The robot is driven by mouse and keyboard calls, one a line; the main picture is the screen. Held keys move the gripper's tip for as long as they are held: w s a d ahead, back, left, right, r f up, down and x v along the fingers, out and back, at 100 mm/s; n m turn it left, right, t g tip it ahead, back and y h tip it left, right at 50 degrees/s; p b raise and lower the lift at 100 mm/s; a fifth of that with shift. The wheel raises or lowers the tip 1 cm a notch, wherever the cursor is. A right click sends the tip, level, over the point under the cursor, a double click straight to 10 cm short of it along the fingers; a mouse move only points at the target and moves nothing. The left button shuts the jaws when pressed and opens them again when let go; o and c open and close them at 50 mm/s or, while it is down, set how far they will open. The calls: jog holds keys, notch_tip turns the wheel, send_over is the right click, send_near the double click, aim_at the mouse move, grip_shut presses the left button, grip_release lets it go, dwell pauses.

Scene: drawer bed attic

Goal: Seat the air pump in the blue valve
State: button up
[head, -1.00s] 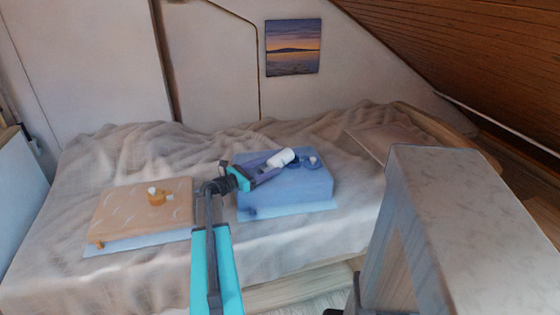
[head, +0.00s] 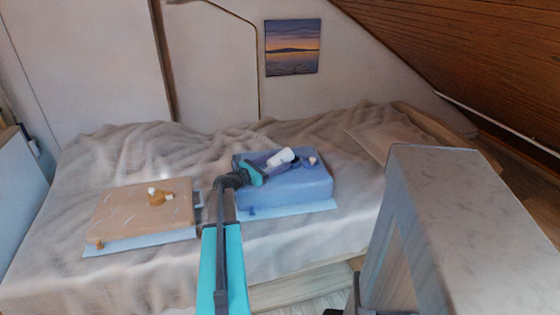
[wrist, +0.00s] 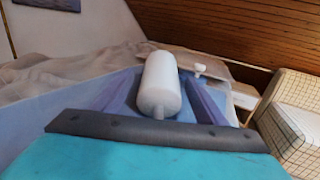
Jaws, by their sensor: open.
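The air pump, a white cylinder (head: 281,157), appears tilted over the top of the blue block (head: 300,187) in the head view. In the wrist view the pump (wrist: 159,82) shows between the two purple fingers of my gripper (wrist: 160,92), with a gap on each side and its narrow nozzle towards the camera. My gripper (head: 266,163) is open above the block's left part. A dark blue round part (head: 296,163), likely the blue valve, sits beside the pump, partly hidden. A small pale cap (head: 312,160) is right of it. I cannot tell whether the pump touches the valve.
An orange block (head: 130,218) with an orange valve and white cap (head: 157,196) lies on the left of the bed. The rumpled blanket (head: 90,165) surrounds both blocks. A grey, frame-like piece (head: 440,200) stands at the right front. The sloped wooden ceiling (head: 470,60) comes down on the right.

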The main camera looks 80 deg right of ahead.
aim_at(276, 157)
dwell(0.4)
jog(key=c, duration=1.3)
jog(key=shift+r, duration=0.2)
notch_tip(276, 157, up, 18)
jog(key=p, duration=0.1)
jog(key=shift+f, duration=0.15)
jog(key=shift+w, duration=0.15)
